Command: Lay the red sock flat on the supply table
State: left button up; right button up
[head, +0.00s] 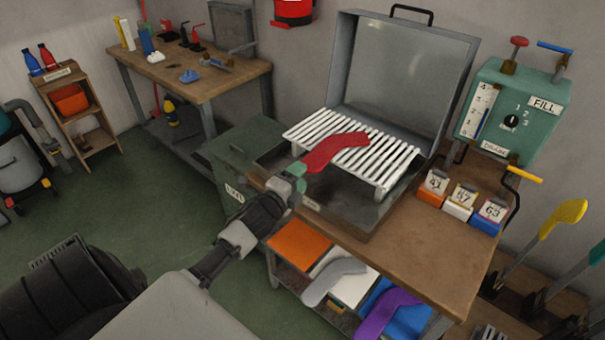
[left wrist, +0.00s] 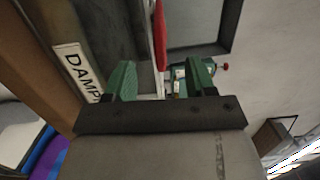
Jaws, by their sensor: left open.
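My left gripper (head: 297,180), with green fingers, is open just left of the sock's near end. In the left wrist view the open green fingers (left wrist: 162,80) have a red strip of the sock (left wrist: 159,35) beyond and between them. Nothing is seen gripped; whether a finger touches the sock I cannot tell. No label shows which table is the supply table. My right gripper is out of view.
The box's raised lid (head: 405,75) stands behind the rack. Numbered blocks (head: 458,202) and a green fill machine (head: 515,110) are at right. Grey (head: 334,280) and purple (head: 386,315) socks lie on the lower shelf. A wooden workbench (head: 190,85) with tools stands back left.

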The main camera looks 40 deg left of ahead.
aim_at(312, 162)
pick_arm(q)
jog(key=shift+w+f, duration=0.2)
jog(key=shift+w, duration=0.35)
jog(key=shift+w+r+b, duration=0.1)
jog(key=shift+w+b, duration=0.15)
jog(key=shift+b, duration=0.05)
jog(key=shift+w+a+r+b, duration=0.1)
jog(key=shift+w+r+b, duration=0.1)
jog(key=shift+w+b, duration=0.3)
jog(key=shift+w+f, duration=0.15)
jog(key=shift+w, duration=1.05)
jog(key=shift+w+b, duration=0.45)
jog(key=shift+w, duration=0.35)
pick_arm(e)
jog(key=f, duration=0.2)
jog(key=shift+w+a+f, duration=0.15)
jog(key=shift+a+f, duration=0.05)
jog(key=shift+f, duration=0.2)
pick_arm(q)
jog(key=c, duration=1)
